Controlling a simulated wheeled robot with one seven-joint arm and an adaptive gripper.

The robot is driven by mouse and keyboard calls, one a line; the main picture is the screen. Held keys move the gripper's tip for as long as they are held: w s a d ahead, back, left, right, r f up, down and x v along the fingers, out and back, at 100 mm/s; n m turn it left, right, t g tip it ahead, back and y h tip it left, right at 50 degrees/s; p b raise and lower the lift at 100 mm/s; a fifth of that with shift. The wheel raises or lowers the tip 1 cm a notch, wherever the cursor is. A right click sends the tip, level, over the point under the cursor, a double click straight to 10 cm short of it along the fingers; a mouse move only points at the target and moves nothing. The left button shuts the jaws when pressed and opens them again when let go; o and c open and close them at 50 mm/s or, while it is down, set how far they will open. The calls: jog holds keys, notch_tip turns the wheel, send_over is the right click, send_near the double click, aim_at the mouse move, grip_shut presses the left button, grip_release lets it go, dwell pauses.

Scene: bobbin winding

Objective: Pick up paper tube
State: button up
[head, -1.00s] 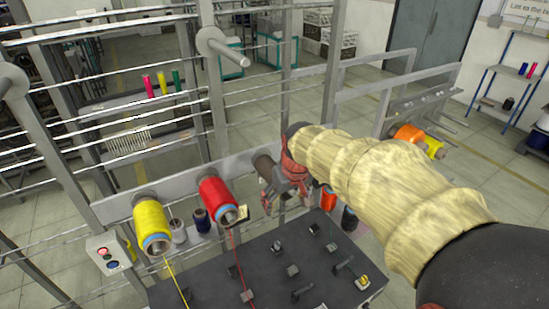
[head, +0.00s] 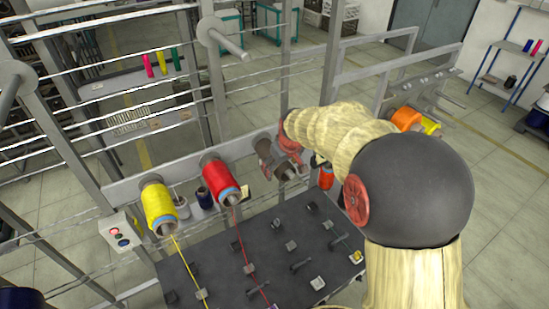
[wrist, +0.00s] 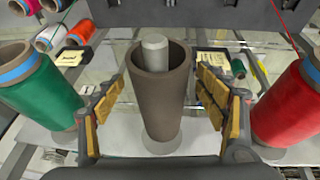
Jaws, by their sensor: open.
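The brown paper tube (wrist: 162,112) is in the middle of the wrist view, open end toward me, with a grey rod (wrist: 155,50) inside it. My gripper (wrist: 158,98) is open, with one tan-padded finger on each side of the tube. A gap shows at the right finger; the left finger is close to the tube, and contact cannot be told. In the head view my gripper (head: 288,160) is at the tube's place on the rail, right of the red bobbin, and partly hides the tube.
A green bobbin (wrist: 45,98) stands left of the gripper and a red bobbin (wrist: 292,105) right. In the head view, yellow (head: 158,208) and red (head: 220,182) bobbins sit on the rail (head: 130,186). A dark panel with small fittings (head: 240,285) lies below.

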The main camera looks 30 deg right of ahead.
jog(key=shift+w+f, duration=0.25)
jog(key=shift+f, duration=0.2)
jog(key=shift+s, duration=0.1)
jog(key=shift+c, duration=0.5)
jog(key=c, duration=1.1)
jog(key=shift+c, duration=0.3)
